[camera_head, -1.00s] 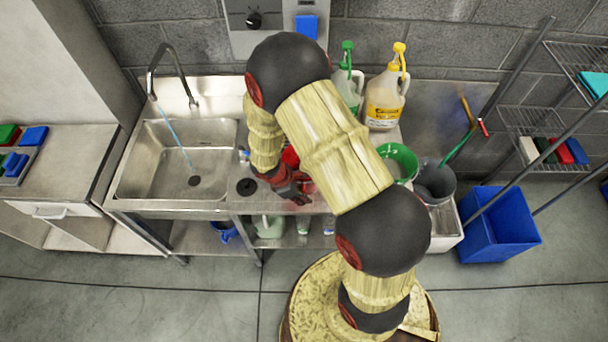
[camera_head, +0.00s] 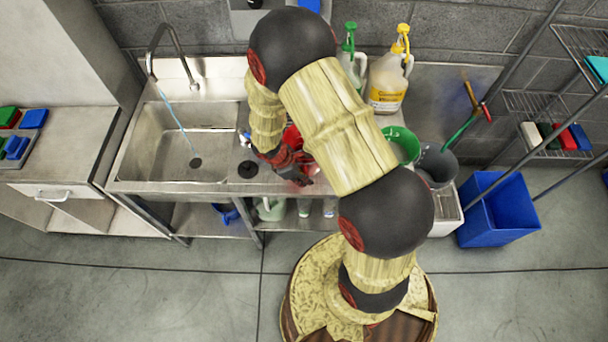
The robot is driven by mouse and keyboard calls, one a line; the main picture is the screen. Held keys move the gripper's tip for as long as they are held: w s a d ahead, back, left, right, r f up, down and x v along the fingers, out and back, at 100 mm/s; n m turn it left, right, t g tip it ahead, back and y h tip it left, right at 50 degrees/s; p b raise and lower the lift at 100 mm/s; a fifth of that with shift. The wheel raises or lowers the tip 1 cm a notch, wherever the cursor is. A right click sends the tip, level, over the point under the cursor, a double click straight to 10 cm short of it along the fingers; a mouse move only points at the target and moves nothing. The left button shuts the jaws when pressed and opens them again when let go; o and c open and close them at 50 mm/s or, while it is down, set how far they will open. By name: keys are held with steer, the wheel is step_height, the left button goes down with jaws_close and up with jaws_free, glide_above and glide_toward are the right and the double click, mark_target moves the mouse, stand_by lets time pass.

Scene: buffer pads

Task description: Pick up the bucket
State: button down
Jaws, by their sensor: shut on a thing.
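My gripper (camera_head: 298,171), dark with red parts, is over the steel counter just right of the sink. It is shut on a red bucket (camera_head: 292,136). Only a small patch of the bucket shows behind my wrist and arm, so the grip point and whether it still touches the counter cannot be told. A green bucket (camera_head: 404,143) and a grey bucket (camera_head: 438,163) stand at the counter's right end, apart from my gripper and partly behind my arm.
The steel counter (camera_head: 247,184) holds a sink (camera_head: 180,145) with a tall faucet on the left. Two spray jugs, one yellow-labelled (camera_head: 388,85), stand at the back. A blue bin (camera_head: 497,210) is on the floor by the wire shelves. Open floor lies in front.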

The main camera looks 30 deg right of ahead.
step_height(320, 180, up, 3)
steer(key=shift+f, duration=0.2)
steer(key=a+r, duration=0.9)
steer(key=a, duration=0.5)
steer(key=shift+r, duration=0.3)
steer(key=shift+w, duration=0.1)
steer(key=c, duration=2.5)
jaws_free()
jaws_close()
